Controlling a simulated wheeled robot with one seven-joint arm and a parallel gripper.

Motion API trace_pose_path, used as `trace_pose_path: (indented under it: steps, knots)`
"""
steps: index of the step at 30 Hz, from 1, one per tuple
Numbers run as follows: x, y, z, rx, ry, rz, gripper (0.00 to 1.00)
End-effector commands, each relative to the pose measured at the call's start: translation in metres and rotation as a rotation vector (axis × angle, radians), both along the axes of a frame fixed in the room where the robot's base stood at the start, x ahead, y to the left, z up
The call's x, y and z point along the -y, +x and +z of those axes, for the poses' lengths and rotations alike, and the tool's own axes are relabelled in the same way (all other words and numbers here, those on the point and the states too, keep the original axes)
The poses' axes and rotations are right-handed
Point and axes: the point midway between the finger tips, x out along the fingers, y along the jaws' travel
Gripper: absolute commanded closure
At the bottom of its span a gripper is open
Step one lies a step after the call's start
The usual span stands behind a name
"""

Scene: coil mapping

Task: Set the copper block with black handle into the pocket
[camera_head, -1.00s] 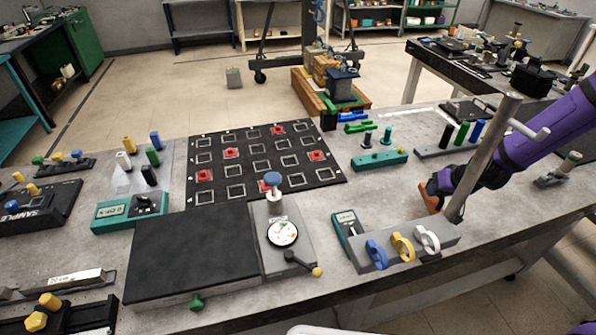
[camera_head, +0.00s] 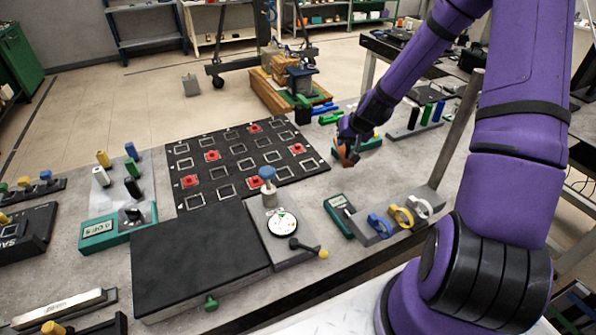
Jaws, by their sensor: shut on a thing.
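My gripper (camera_head: 346,152) is shut on the copper block (camera_head: 347,159), whose orange-brown lower part shows below the fingers. Its black handle cannot be told apart from the dark fingers. The block is held just beyond the right edge of the black board (camera_head: 255,202). The board carries rows of square pale-edged pockets (camera_head: 238,148), and several have red pieces in them (camera_head: 212,155). I cannot tell which pocket is meant. The height of the block above the table is hard to judge.
A teal holder (camera_head: 371,144) stands close behind my gripper. A dial gauge stand with a blue knob (camera_head: 267,172) is at the board's near edge. A teal meter (camera_head: 339,208) and a rack with coloured rings (camera_head: 380,235) lie nearer. A grey post (camera_head: 458,125) stands right of the gripper.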

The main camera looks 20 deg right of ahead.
Motion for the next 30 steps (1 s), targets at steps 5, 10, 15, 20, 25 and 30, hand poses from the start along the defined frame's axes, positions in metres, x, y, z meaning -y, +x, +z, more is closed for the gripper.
trace_pose_path:
  steps: [5,10,15,20,25,30]
  knots:
    - [0.022,-0.006,0.005,0.001,0.004,-0.072,1.0]
    - [0.022,-0.006,-0.018,-0.001,0.007,-0.076,1.0]
    - [0.022,-0.006,-0.039,0.0,0.006,-0.075,1.0]
    - [0.022,-0.005,-0.048,0.002,0.004,-0.074,1.0]
    - [0.022,-0.006,-0.062,0.0,0.005,-0.075,1.0]
    - [0.022,-0.005,-0.081,0.001,0.004,-0.075,1.0]
